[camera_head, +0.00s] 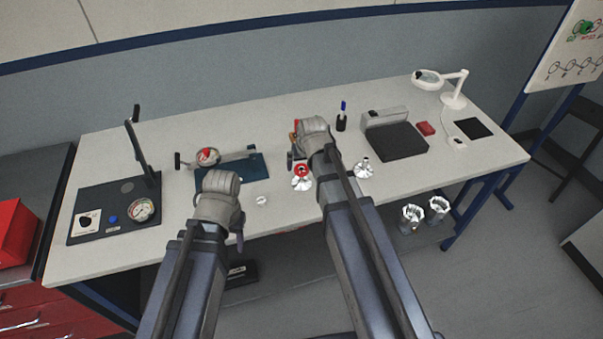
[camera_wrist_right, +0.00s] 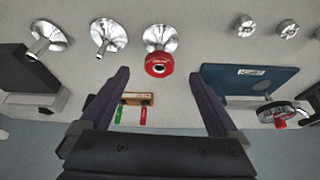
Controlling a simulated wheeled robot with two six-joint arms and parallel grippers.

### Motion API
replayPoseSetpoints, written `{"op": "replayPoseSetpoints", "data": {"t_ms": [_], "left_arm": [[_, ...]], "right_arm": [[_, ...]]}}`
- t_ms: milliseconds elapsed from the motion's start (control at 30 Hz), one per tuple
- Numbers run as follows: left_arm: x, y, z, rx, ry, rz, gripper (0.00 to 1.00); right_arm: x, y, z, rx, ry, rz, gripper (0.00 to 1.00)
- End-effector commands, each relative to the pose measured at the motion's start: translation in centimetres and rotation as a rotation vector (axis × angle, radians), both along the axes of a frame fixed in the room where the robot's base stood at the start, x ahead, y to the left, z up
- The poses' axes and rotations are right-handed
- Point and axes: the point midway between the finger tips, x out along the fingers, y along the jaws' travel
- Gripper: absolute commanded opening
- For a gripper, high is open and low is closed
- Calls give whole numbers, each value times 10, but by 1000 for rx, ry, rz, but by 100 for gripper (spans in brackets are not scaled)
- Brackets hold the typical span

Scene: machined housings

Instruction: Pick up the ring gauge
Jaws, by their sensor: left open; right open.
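A red ring (camera_wrist_right: 159,65), which I take to be the ring gauge, has a dark round hole. It sits on the stem of a silver flanged housing (camera_wrist_right: 160,35), and also shows in the head view (camera_head: 301,170). My right gripper (camera_wrist_right: 158,80) is open and empty, its fingers to either side below the ring in the wrist view. In the head view the right gripper (camera_head: 294,160) is just behind the ring and partly hidden by its wrist. My left gripper (camera_head: 238,226) is over the front table edge, left of the ring; its fingers are mostly hidden.
Other flanged housings (camera_wrist_right: 108,35) stand beside the ringed one. A blue mat (camera_wrist_right: 240,80) with a measuring tool lies close by. A wooden block with green and red handles (camera_wrist_right: 138,99) lies between the right fingers. A dial stand (camera_head: 110,210) is at the left, a black plate (camera_head: 398,143) at the right.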

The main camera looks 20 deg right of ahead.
Motion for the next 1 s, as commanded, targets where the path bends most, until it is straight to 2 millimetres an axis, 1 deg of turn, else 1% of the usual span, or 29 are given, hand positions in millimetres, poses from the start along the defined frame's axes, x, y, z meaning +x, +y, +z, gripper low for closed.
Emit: {"op": "replayPoseSetpoints", "data": {"t_ms": [67, 167, 400, 500, 600, 800, 867, 1000], "left_arm": [[0, 0, 0, 0, 0, 0, 50], [0, 0, -6, 0, 0, 0, 50], [0, 0, -33, 0, 0, 0, 50], [0, 0, -43, 0, 0, 0, 50], [0, 0, -46, 0, 0, 0, 50], [0, 0, -43, 0, 0, 0, 50], [0, 0, -43, 0, 0, 0, 50], [0, 0, -43, 0, 0, 0, 50]], "right_arm": [[0, 0, 0, 0, 0, 0, 96], [4, 0, -6, 0, 0, 0, 96], [23, -2, -33, 0, 1, 0, 96], [25, -2, -43, 0, 1, 0, 96], [27, -2, -46, 0, 1, 0, 96], [27, -2, -44, 0, 1, 0, 96], [27, -2, -44, 0, 1, 0, 91], [27, -2, -44, 0, 1, 0, 75]]}}
